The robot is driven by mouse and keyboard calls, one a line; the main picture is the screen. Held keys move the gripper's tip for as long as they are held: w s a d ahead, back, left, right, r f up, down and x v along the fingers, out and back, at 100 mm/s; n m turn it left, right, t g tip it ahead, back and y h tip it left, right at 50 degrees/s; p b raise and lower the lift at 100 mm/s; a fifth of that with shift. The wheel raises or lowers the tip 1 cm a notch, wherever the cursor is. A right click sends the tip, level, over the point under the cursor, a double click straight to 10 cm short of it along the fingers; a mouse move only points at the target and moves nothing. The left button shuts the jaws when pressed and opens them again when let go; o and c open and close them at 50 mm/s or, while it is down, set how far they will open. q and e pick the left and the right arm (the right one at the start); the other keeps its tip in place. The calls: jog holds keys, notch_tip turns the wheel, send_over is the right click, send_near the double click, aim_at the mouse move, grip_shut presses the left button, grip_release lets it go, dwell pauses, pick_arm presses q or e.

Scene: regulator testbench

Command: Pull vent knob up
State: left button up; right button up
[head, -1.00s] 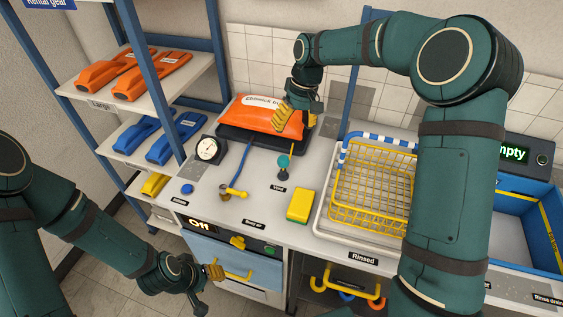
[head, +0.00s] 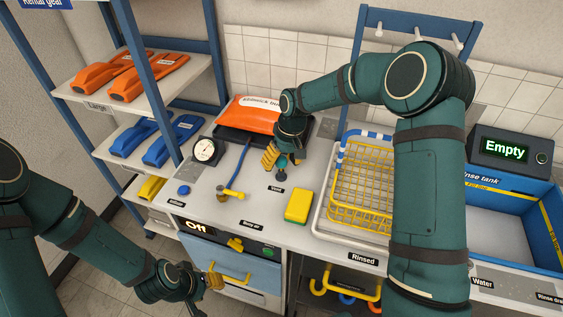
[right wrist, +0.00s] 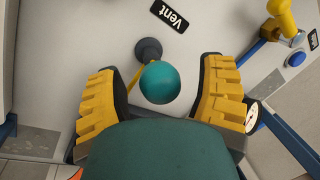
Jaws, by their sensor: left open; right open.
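The vent knob (right wrist: 160,83) is a teal ball on a dark round base beside the "Vent" label (right wrist: 175,15) in the right wrist view. In the head view the knob (head: 282,161) is partly hidden by my right gripper (head: 277,160). The right gripper also shows in the right wrist view (right wrist: 163,95), open, with one yellow-padded finger on each side of the knob. I cannot tell whether a finger touches it. My left gripper (head: 207,283) is open, low in front of the blue cabinet door with its yellow handle (head: 230,278).
An orange bag (head: 252,115) lies on a black tray behind the knob. A gauge (head: 206,151), a yellow lever (head: 234,194) and a blue button (head: 184,190) are to the left. A yellow sponge (head: 299,206) and a yellow wire basket (head: 365,190) are to the right.

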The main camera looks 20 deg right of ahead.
aim_at(280, 158)
grip_shut()
jog(key=shift+r, duration=0.1)
jog(key=p+v, duration=0.2)
jog(key=v, duration=0.1)
jog(key=shift+a+r, duration=0.2)
jog(key=shift+a, duration=0.1)
jog(key=shift+f, duration=0.15)
grip_release()
